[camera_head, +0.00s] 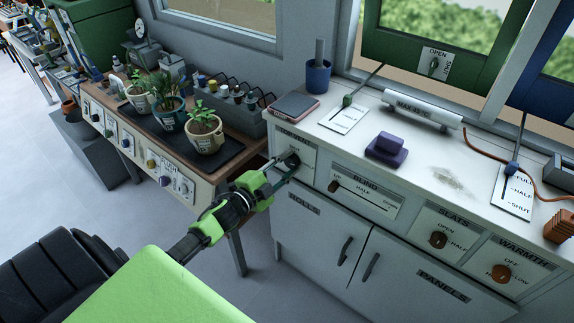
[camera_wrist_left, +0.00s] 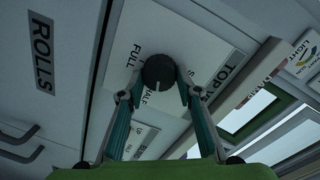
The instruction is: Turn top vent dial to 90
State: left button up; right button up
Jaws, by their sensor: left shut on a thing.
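The top vent dial (camera_head: 293,160) is a dark round knob on a white label panel at the left end of the white cabinet front. My left gripper (camera_head: 281,165) reaches it from the lower left and is shut on it. In the left wrist view the dial (camera_wrist_left: 158,70) sits between the two fingertips (camera_wrist_left: 160,88), with a pale line on its face. The words FULL and HALF show on the panel (camera_wrist_left: 122,55) around it, and TOP is partly visible. Other lettering is covered by the fingers. My right gripper is not in view.
The blind slider (camera_head: 335,186), slats dial (camera_head: 438,239) and warmth dial (camera_head: 501,273) lie to the right on the same front. Potted plants (camera_head: 204,131) stand on the wooden bench at left. A purple block (camera_head: 387,149) and blue cup (camera_head: 318,77) are on the countertop.

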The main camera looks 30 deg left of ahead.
pick_arm(q)
jog(key=shift+d+f+m, duration=0.1)
jog(key=shift+m, duration=1.5)
jog(key=shift+b, duration=0.3)
jog(key=o, duration=1.1)
jog(key=shift+o, duration=0.2)
jog(key=s+a, duration=0.1)
jog(key=s, duration=1.1)
jog(key=shift+r+y, duration=0.3)
jog(key=shift+r, duration=0.1)
jog(key=shift+f, duration=0.1)
